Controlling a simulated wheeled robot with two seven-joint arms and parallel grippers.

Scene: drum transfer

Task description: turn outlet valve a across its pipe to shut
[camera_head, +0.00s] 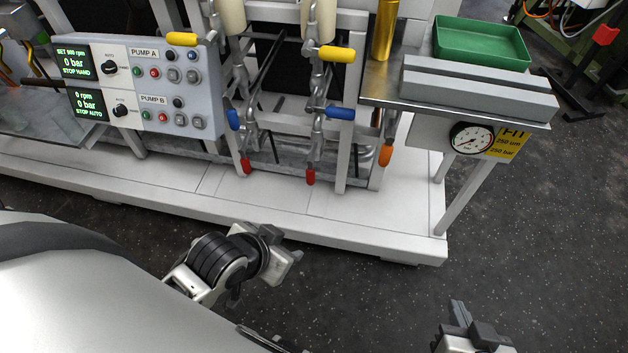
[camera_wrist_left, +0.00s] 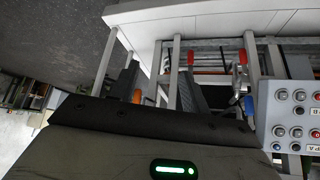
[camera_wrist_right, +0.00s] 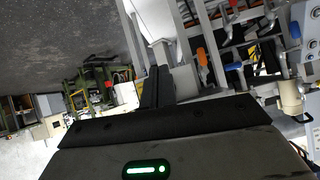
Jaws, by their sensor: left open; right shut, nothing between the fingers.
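Several valve handles show on the pump skid in the head view: yellow ones at left (camera_head: 181,39) and right (camera_head: 337,54), blue ones at left (camera_head: 233,119) and right (camera_head: 340,113), red ones at left (camera_head: 246,166) and right (camera_head: 310,176), and an orange one (camera_head: 386,155). No label marks which is outlet valve a. My left gripper (camera_head: 284,256) is open and empty in front of the skid's base, apart from all handles. My right gripper (camera_head: 472,330) is shut and empty at the lower right, over the floor. The orange handle also shows in the right wrist view (camera_wrist_right: 203,58).
A control panel (camera_head: 150,90) with pump A and pump B buttons stands at the left. A steel shelf (camera_head: 385,88) carries a green tray (camera_head: 482,45) and grey bars; a pressure gauge (camera_head: 471,138) sits below. The dark floor (camera_head: 360,290) in front is clear.

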